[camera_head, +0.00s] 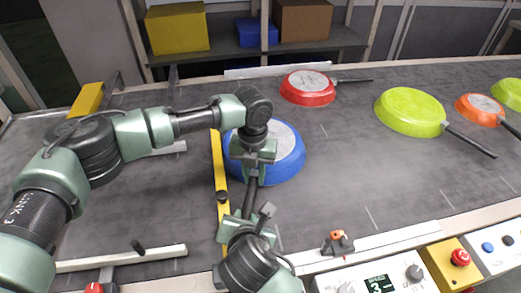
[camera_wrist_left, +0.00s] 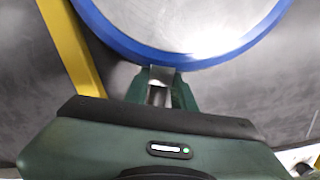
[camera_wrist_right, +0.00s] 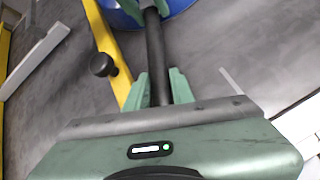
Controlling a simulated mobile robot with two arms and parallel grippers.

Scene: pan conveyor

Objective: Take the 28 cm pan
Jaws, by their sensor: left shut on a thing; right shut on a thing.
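A blue pan (camera_head: 288,158) lies bottom up on the belt, its black handle (camera_head: 251,196) pointing toward me. My left gripper (camera_head: 252,160) is shut on the pan at its near edge, where the handle joins. The left wrist view shows the jaws around a metal piece there, just below the blue rim (camera_wrist_left: 190,60). My right gripper (camera_head: 248,222) is shut on the handle nearer to me; the handle (camera_wrist_right: 155,55) runs between its fingers in the right wrist view. Any size marking on the blue pan is unreadable.
A yellow bar (camera_head: 220,170) crosses the belt (camera_head: 350,165) just left of the blue pan. A red pan (camera_head: 308,88), a lime pan (camera_head: 409,112) and an orange pan (camera_head: 479,109) lie to the right. A control panel (camera_head: 378,281) is at the front.

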